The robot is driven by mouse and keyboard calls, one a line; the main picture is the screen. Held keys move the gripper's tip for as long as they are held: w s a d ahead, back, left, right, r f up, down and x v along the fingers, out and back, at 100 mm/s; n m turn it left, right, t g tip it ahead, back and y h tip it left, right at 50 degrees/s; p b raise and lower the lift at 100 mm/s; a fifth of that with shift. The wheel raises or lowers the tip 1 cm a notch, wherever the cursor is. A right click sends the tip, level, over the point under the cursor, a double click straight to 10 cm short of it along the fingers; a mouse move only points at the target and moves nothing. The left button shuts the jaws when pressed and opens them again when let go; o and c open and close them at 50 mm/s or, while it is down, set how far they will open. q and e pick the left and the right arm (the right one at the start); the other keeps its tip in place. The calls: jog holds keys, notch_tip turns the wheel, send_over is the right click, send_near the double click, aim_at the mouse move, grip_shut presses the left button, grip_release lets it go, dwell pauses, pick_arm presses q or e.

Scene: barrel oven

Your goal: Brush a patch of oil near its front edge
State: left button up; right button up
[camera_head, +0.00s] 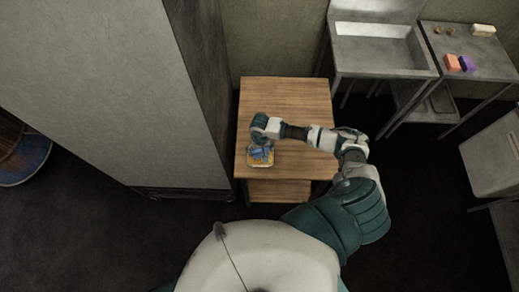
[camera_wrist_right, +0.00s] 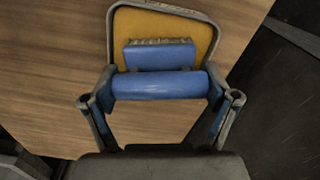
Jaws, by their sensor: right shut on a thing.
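A small tray with a pale rim and yellow-orange inside (camera_head: 264,161) sits on the wooden table, near its front left part. It also shows in the right wrist view (camera_wrist_right: 125,38). My right gripper (camera_head: 260,146) reaches over the table from the right and is above the tray. It is shut on a blue brush with a thick rounded handle (camera_wrist_right: 160,86). The brush's bristle side (camera_wrist_right: 158,55) lies over the yellow area; I cannot tell whether it touches. The tray's near side is partly hidden by the brush. My left gripper is not in view.
The wooden table (camera_head: 300,95) is otherwise bare. A pale wall-like block (camera_head: 100,80) stands close on its left. A metal sink (camera_head: 375,45) and a side table (camera_head: 480,60) with a red-orange block, a purple block and other small items stand at the back right.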

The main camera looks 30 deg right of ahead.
jog(key=shift+a, duration=0.1)
jog(key=shift+a+r, duration=0.1)
jog(key=shift+a, duration=0.4)
jog(key=shift+d, duration=0.45)
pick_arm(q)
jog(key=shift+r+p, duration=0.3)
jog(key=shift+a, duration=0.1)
pick_arm(e)
jog(key=shift+a, duration=0.25)
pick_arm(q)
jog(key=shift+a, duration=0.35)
